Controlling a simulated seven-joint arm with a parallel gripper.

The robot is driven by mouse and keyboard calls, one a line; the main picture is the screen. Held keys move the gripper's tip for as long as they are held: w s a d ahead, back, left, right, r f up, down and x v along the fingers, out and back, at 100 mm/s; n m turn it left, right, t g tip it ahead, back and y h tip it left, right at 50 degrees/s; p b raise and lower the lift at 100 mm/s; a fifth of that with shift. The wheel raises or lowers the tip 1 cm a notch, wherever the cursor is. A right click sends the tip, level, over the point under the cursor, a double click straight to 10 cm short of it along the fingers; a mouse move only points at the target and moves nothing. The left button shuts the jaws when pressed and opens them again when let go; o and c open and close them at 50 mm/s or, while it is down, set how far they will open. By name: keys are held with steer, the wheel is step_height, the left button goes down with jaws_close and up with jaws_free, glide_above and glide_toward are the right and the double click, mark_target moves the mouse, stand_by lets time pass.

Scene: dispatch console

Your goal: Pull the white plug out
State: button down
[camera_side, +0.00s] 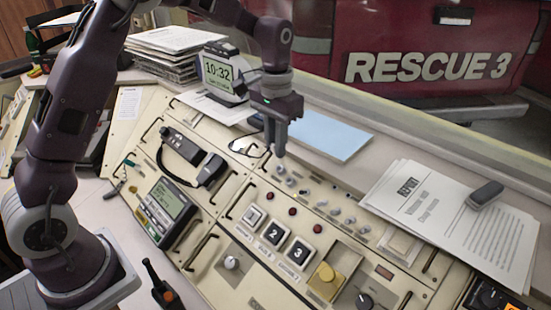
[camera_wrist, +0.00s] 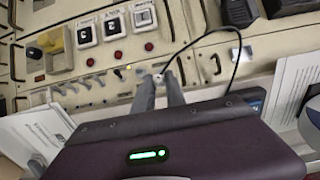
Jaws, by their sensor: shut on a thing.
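My gripper (camera_side: 276,152) points down over the upper part of the console panel, beside the row of jacks. In the wrist view its two fingers (camera_wrist: 160,86) are close together around the small white plug (camera_wrist: 157,78), which shows at their tips. A thin black cable (camera_wrist: 205,37) arcs away from the plug across the panel. In the side view the fingers hide most of the plug. Whether it is seated in a jack or clear of it cannot be told.
A row of small jacks and knobs (camera_side: 335,211) runs right of my gripper. Numbered buttons (camera_side: 273,233), a telephone handset (camera_side: 211,170) and a screen unit (camera_side: 168,207) are on the panel. A clock (camera_side: 218,75), blue sheet (camera_side: 330,137) and papers (camera_side: 455,222) lie along the ledge.

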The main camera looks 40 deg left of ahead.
mark_target(271, 146)
step_height(271, 146, up, 6)
steer(key=shift+s+f, duration=0.1)
steer(key=shift+s+r, duration=0.35)
steer(key=shift+r, duration=0.2)
steer(key=shift+s+r, duration=0.3)
steer(key=shift+r, duration=0.2)
